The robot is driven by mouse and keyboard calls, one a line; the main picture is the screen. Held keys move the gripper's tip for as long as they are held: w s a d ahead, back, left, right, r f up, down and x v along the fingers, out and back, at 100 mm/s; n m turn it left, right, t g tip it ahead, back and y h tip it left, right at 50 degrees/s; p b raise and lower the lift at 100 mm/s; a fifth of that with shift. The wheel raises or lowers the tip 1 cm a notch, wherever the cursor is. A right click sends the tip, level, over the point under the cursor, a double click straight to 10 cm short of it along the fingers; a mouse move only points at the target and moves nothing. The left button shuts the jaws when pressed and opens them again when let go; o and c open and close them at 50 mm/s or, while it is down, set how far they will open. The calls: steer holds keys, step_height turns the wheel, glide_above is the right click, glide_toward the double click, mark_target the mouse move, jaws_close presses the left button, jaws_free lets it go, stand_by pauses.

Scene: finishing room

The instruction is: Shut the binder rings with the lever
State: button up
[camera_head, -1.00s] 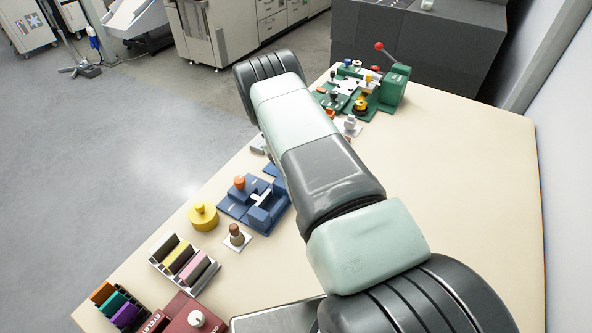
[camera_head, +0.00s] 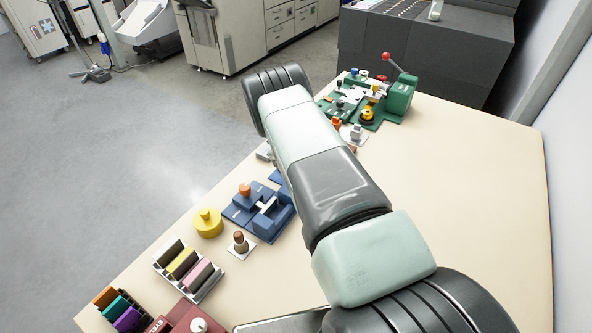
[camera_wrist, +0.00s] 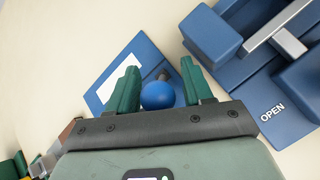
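In the wrist view, my gripper (camera_wrist: 158,72) has its two green fingers spread apart. A round blue knob (camera_wrist: 158,95) shows between them, with a dark stub (camera_wrist: 163,75) beside it. I cannot tell whether either finger touches the knob. Under it lies a blue plate (camera_wrist: 150,48) with a white label. To the right is a blue fixture (camera_wrist: 250,85) marked OPEN, with a grey bar across it; I cannot make out any rings. The blue fixture also shows in the head view (camera_head: 240,215), left of my arm, which hides my gripper there.
A green fixture (camera_head: 400,95) with a red-knobbed lever (camera_head: 386,57) stands at the table's far end. A yellow weight-like cylinder (camera_head: 208,223), a brown-topped peg (camera_head: 240,241) and a rack of coloured blocks (camera_head: 188,268) stand along the left edge. The table's right side is clear.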

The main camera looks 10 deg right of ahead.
steer(key=v, duration=0.5)
steer(key=shift+w+a+r, duration=0.15)
steer(key=shift+w+r, duration=0.1)
steer(key=shift+w, duration=0.05)
steer(key=shift+w+a+r, duration=0.2)
steer(key=shift+w+r, duration=0.1)
steer(key=shift+r, duration=0.15)
